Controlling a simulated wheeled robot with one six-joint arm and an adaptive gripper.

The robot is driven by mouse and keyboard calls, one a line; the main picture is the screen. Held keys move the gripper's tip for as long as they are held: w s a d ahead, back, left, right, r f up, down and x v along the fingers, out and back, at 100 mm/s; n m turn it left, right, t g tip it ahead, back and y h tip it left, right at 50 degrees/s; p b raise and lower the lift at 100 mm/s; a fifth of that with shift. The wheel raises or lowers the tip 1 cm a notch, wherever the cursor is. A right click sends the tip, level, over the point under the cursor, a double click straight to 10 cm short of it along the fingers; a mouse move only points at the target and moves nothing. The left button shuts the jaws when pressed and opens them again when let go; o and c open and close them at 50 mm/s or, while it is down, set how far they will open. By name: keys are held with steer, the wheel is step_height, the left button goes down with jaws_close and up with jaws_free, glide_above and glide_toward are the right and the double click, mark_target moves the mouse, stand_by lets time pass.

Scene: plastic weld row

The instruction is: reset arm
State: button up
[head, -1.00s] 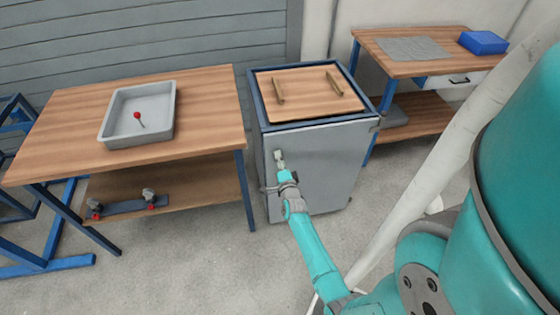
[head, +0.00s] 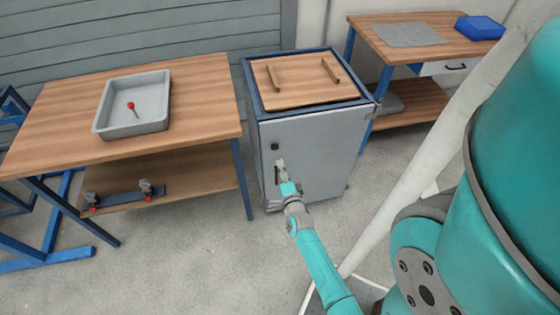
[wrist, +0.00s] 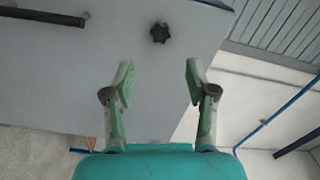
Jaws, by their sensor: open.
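My gripper (head: 281,163) is in front of the grey door (head: 325,150) of a cabinet. In the wrist view its two fingers (wrist: 158,78) are spread, with nothing between them. A dark knob (head: 274,146) on the door shows just above and left of the gripper. In the wrist view the knob (wrist: 160,33) lies beyond the fingertips, apart from them. A dark bar handle (head: 276,176) is on the door below the knob, partly beside the gripper; it also shows at the upper left of the wrist view (wrist: 42,16). My arm reaches up from the lower right.
A wood-topped table (head: 205,95) at left carries a grey tray (head: 103,130) holding a red-tipped thing (head: 131,105). A fixture (head: 125,199) lies on its lower shelf. A wooden board with two bars (head: 305,92) tops the cabinet. Another bench (head: 440,52) with a blue box (head: 479,28) stands at back right.

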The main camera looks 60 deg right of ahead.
steer(key=shift+v, duration=0.8)
steer(key=s+a+r+n+t+y, duration=0.25)
steer(key=s+a+n, duration=0.2)
steer(key=a, duration=0.65)
steer(key=s+a+r+n+t+y, duration=0.1)
steer(key=s+a+n+y, duration=0.4)
steer(key=a, duration=0.7)
steer(key=s+a+r+n+y, duration=0.6)
steer(key=s+a+r+n, duration=0.7)
steer(key=r+n, duration=0.2)
step_height(320, 180, up, 2)
steer(key=shift+n, duration=0.25)
